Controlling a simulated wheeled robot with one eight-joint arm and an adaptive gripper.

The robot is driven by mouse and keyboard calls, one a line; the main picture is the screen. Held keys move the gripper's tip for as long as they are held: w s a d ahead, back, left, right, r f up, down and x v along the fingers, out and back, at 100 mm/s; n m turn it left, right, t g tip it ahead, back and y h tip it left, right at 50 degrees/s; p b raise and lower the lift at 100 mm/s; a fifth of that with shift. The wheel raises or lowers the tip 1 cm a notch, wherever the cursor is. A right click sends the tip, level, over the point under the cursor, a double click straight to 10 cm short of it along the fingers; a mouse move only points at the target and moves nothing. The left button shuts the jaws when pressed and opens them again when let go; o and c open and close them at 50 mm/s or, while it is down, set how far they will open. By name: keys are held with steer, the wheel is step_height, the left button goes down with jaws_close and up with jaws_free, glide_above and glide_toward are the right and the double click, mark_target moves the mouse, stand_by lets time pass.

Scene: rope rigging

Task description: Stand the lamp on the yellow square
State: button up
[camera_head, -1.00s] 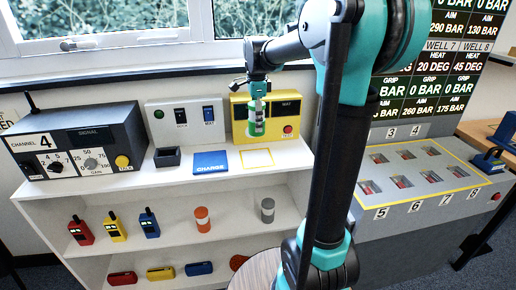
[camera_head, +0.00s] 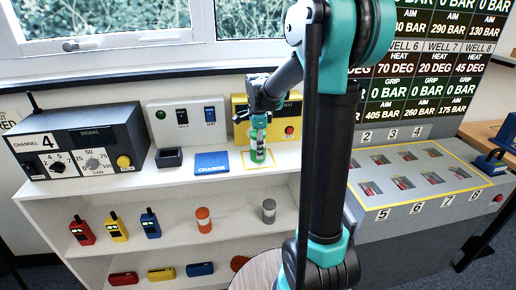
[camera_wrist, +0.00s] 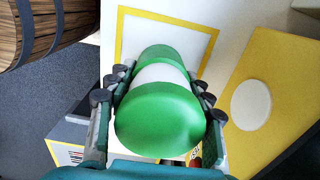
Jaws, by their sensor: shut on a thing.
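The lamp is a green cylinder with a white band (camera_head: 257,155); it also shows large in the wrist view (camera_wrist: 160,120). My gripper (camera_head: 258,138) is shut on its sides, and the lamp looks upright. The yellow square (camera_head: 287,164) is a yellow outline on the white shelf top; in the wrist view its border (camera_wrist: 170,17) runs beyond the lamp's far end. The lamp's lower end appears over the inside of the square. I cannot tell whether its base touches the surface.
A blue CHARGE pad (camera_head: 212,163) and a dark open box (camera_head: 169,158) lie left of the square. A yellow box (camera_head: 290,115) with a red button stands close behind it. Orange (camera_head: 204,220) and grey (camera_head: 269,211) cylinders stand on the shelf below.

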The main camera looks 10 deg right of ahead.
steer(key=shift+f, duration=0.1)
steer(key=o, duration=1.6)
step_height(320, 180, up, 12)
steer(key=shift+r, duration=0.15)
